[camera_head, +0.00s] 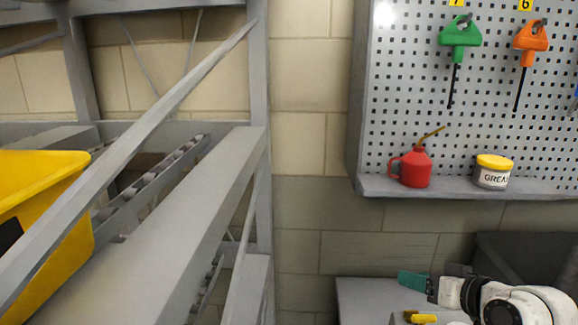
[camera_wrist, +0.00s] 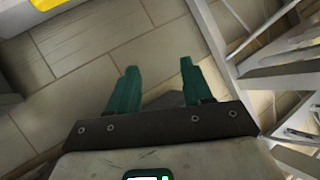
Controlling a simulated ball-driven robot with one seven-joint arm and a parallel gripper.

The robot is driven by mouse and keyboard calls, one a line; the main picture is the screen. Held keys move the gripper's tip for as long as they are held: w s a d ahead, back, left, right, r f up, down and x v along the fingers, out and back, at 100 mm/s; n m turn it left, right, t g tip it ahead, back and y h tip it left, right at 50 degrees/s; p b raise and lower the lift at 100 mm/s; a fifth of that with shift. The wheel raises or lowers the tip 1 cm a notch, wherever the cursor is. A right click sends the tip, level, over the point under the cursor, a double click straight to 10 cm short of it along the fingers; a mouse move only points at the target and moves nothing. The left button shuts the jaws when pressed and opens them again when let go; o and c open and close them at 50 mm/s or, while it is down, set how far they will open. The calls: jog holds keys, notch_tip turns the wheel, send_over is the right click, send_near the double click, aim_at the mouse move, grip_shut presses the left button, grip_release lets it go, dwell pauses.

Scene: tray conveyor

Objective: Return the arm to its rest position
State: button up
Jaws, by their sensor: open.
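My gripper (camera_head: 432,275) is at the lower right of the head view, at the end of my white arm. It is over or beside a grey surface below the pegboard; the exact height is hard to tell. In the wrist view my gripper (camera_wrist: 159,66) has its two teal fingers apart, with nothing between them.
A grey conveyor frame (camera_head: 190,220) with a yellow tray (camera_head: 45,200) fills the left. A pegboard (camera_head: 400,90) holds green (camera_head: 460,40) and orange (camera_head: 531,38) keys, above a red oil can (camera_head: 412,168) and grease tub (camera_head: 492,173). A small yellow object (camera_head: 422,317) lies near my arm.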

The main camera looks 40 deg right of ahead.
jog(key=s+a+f+n+g+y, duration=0.35)
jog(key=a+f+g, duration=0.25)
jog(key=a+f, duration=1.1)
jog(key=s+a+f+n+g, duration=0.1)
jog(key=s+a+f+g, duration=0.1)
jog(key=s+f, duration=0.2)
jog(key=s+a+f+n+g+h, duration=0.1)
jog(key=s+a+f+g, duration=0.2)
jog(key=s, duration=0.5)
jog(key=shift+a+f+g, duration=0.3)
jog(key=shift+a+f, duration=0.05)
jog(key=shift+f, duration=0.4)
jog(key=shift+n+h, duration=0.25)
